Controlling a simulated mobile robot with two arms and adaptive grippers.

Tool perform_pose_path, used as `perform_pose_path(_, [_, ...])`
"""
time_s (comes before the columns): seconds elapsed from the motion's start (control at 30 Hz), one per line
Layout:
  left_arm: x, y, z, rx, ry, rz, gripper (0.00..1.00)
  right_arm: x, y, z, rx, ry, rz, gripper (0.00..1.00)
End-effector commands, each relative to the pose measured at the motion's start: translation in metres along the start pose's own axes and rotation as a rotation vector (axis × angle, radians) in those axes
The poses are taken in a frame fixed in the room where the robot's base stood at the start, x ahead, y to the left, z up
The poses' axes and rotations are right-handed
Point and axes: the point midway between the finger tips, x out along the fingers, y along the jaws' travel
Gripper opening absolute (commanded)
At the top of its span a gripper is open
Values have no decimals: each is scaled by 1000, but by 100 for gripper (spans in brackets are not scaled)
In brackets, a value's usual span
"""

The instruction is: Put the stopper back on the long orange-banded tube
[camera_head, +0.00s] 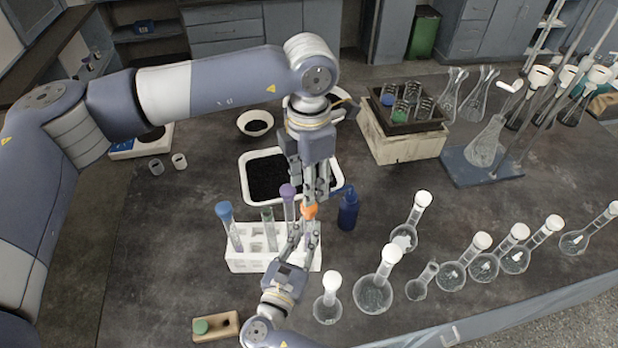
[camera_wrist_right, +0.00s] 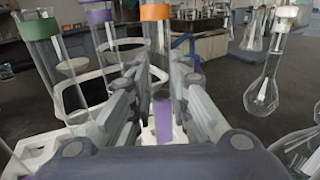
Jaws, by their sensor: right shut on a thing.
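An orange-topped tube (camera_wrist_right: 153,45) stands upright between the fingers of my right gripper (camera_wrist_right: 163,105) in the wrist view, with purple inside low down. Its orange top (camera_head: 309,211) shows in the head view; I cannot tell band from stopper there. My right gripper (camera_head: 303,238) is shut on this tube at the right end of the white rack (camera_head: 240,262). My left gripper (camera_head: 309,198) points down just above the orange top. Its fingertips are crowded against the tube top, so whether it is open or holds a stopper is unclear.
Blue-topped (camera_head: 224,210) and purple-topped (camera_head: 287,192) tubes stand in the rack. A black-filled tray (camera_head: 247,190) lies behind, a blue bottle (camera_head: 348,212) to the right. Several flasks (camera_head: 374,292) stand at right. A wooden block (camera_head: 228,322) with a green piece lies front left.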

Motion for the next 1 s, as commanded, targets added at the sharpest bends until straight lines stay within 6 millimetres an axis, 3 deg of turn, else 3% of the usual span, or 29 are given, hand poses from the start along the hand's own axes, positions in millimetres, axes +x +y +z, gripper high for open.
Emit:
perform_pose_path(0.2, [-1,0,0,-324,0,-1,36,0,0,-1,-1,2,0,0])
perform_pose_path(0.4, [-2,0,0,-491,0,-1,36,0,0,-1,-1,2,0,0])
perform_pose_path(0.83, [-2,0,0,-530,0,0,36,0,0,-1,-1,2,0,0])
perform_pose_path(1.0, [9,0,-1,-530,3,-2,36,0,0,-1,-1,2,0,0])
